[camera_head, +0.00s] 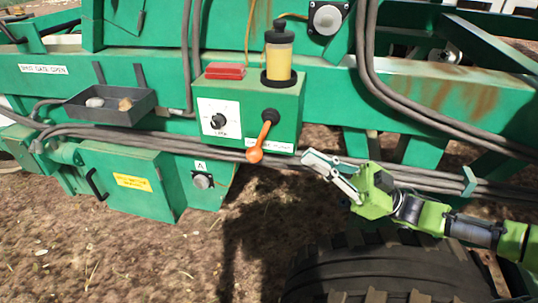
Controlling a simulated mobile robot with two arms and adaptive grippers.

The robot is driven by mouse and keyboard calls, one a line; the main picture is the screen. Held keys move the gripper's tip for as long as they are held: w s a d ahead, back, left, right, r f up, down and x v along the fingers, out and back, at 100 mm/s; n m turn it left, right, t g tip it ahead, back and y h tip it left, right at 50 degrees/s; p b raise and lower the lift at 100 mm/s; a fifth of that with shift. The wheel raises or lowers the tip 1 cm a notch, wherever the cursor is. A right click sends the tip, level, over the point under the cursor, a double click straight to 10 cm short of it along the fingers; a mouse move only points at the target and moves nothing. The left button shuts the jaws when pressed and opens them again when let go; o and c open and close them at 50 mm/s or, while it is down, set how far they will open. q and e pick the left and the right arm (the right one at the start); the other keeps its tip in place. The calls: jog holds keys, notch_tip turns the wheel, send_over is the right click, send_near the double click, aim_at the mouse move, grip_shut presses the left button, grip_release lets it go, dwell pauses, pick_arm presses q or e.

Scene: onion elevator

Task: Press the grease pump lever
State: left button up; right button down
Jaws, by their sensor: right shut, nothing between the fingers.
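The grease pump is a green box (288,105) on the green machine frame, with a yellow grease reservoir (279,57) with a black cap on top. Its orange lever (262,139) hangs from a black pivot on the box front, with the rounded orange end lowest. My right gripper (308,156) comes in from the right, with its pale fingers shut and empty. The fingertips are to the right of the lever's end, with a small gap between them in the picture. My left gripper is not in view.
A white dial panel (219,118) and a red block (225,71) are on the box. A dark tray (108,104) holds small lumps at left. Cables (400,103) run along the frame. A large tyre (390,270) is below my right arm. Bare soil (70,260) lies below.

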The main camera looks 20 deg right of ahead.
jog(key=shift+a+r, duration=0.1)
jog(key=shift+r, duration=0.05)
jog(key=p+x, duration=0.4)
jog(key=x, duration=0.6)
jog(key=shift+w+f, duration=0.25)
jog(key=shift+f, duration=0.75)
jog(key=shift+w+f, duration=0.25)
jog(key=shift+f, duration=0.8)
notch_tip(320, 180, down, 8)
jog(key=n+g+b, duration=0.3)
jog(key=n+b, duration=0.2)
jog(key=b, duration=0.4)
jog(key=shift+w+d+y+b, duration=0.3)
jog(key=shift+w+y, duration=0.1)
jog(key=shift+w, duration=0.05)
jog(key=shift+f, duration=0.25)
